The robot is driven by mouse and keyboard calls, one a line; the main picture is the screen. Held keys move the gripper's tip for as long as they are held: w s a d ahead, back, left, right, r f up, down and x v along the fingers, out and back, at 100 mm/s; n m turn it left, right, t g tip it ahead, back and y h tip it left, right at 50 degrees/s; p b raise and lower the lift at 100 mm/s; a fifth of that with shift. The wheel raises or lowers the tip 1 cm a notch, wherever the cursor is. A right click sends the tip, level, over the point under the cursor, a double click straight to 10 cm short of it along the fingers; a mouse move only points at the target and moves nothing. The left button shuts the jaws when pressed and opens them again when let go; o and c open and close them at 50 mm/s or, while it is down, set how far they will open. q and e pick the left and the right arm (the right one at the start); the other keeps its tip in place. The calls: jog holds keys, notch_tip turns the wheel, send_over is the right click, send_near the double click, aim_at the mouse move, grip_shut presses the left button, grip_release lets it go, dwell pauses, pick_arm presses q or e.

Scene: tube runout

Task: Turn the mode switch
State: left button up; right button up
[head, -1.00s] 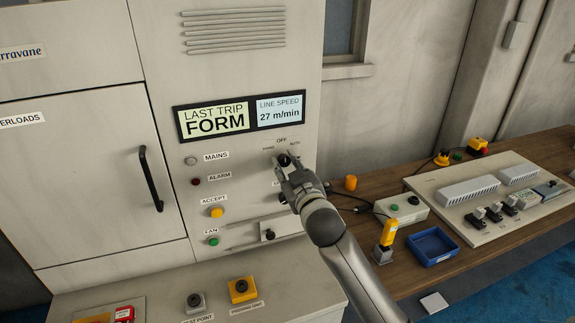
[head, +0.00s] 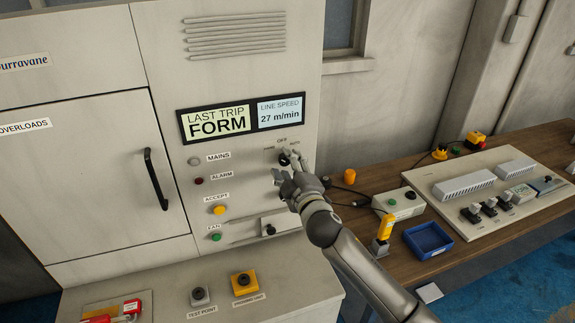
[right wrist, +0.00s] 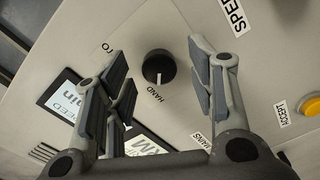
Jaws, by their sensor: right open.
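The mode switch is a round black knob (head: 284,158) on the grey cabinet front, under labels reading HAND, OFF and AUTO. In the right wrist view the knob (right wrist: 157,66) shows whole, with a small pale mark on its side toward the HAND label (right wrist: 154,93). My right gripper (head: 289,171) is open in front of the panel, just below the knob in the head view. In the right wrist view its fingers stand apart on either side of the knob, with nothing between them touching it. My left gripper is not in view.
A display (head: 242,117) reads LAST TRIP FORM above the switch. A yellow ACCEPT button (head: 219,209) and green button (head: 215,237) sit lower left. A wooden bench (head: 400,279) with a blue tray (head: 428,241) is at right. A cabinet door handle (head: 156,179) protrudes at left.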

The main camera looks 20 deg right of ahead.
jog(key=shift+s+d, duration=0.1)
jog(key=shift+s, duration=2.8)
jog(key=shift+s, duration=0.1)
jog(key=s, duration=1.1)
jog(key=shift+s+d, duration=0.25)
jog(key=shift+s, duration=0.15)
